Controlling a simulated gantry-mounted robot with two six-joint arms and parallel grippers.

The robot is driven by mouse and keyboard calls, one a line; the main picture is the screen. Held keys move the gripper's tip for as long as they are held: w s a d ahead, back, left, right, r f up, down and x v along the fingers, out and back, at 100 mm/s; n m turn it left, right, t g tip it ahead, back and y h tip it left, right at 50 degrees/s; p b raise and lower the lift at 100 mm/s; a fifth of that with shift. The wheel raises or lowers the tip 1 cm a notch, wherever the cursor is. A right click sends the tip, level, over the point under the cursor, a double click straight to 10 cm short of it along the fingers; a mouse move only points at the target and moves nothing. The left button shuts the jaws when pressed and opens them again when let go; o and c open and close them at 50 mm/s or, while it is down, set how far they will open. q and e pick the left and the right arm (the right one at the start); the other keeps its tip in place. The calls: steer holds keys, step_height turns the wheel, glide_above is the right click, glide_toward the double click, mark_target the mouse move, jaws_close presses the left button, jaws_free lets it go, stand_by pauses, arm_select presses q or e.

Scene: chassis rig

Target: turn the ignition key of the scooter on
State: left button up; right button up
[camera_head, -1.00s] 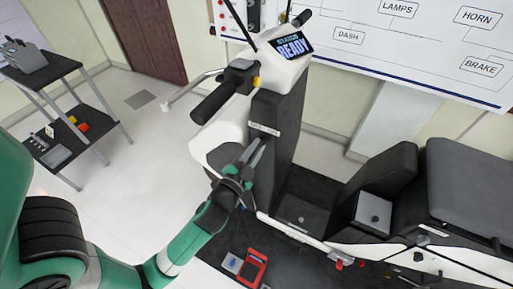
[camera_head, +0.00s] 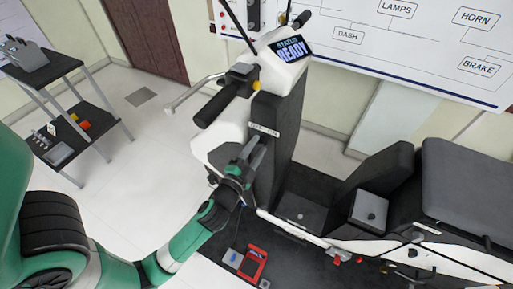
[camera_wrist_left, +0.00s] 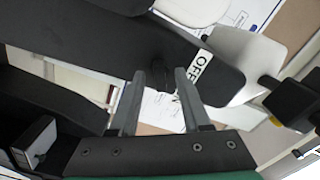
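The white scooter (camera_head: 228,137) stands in the middle of the head view, with a dark front panel (camera_head: 287,130) that bears a small OFF/ON label (camera_head: 264,130). In the left wrist view the label (camera_wrist_left: 199,68) shows beside a small dark key-like part (camera_wrist_left: 160,74) on the black panel. My left gripper (camera_head: 254,146) is just below the label. In the wrist view its two fingers (camera_wrist_left: 160,84) are apart, pointing at the panel on either side of the dark part. I cannot tell whether they touch it. The key is hidden in the head view. My right gripper is not in view.
The dashboard screen (camera_head: 291,49) reads READY. The handlebar grip (camera_head: 216,104) juts out above my left gripper. A red meter (camera_head: 252,263) lies on the dark mat. A black two-shelf table (camera_head: 45,71) stands at the left, with free floor between.

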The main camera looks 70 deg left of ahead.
arm_select(q)
steer(key=shift+d, duration=0.1)
steer(key=b+v, duration=0.2)
steer(key=v, duration=0.9)
steer(key=shift+s+b, duration=0.2)
steer(key=shift+b, duration=0.1)
steer(key=shift+d+r, duration=0.1)
